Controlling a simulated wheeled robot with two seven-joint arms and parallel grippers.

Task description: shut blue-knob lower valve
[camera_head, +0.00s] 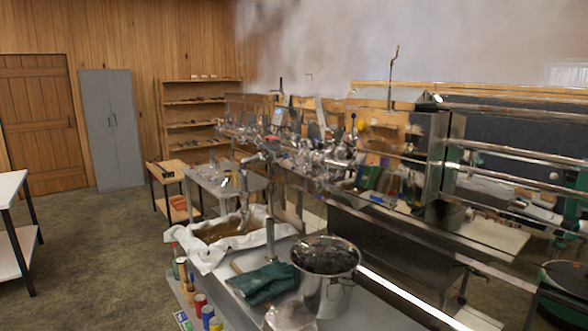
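A long evaporator with many pipes and valves runs from the middle to the right, and its cluster of metal valves and fittings (330,160) stands mid-picture. Small blue spots show among the fittings, but they are too small to tell which is the blue-knob lower valve or whether it is open or shut. Neither of my grippers is in view.
A steel table in front holds a steel pot (326,285), a dark green cloth (262,282) and a cloth-lined basin (205,254). A grey cabinet (112,130) and wooden shelves (201,115) stand at the back.

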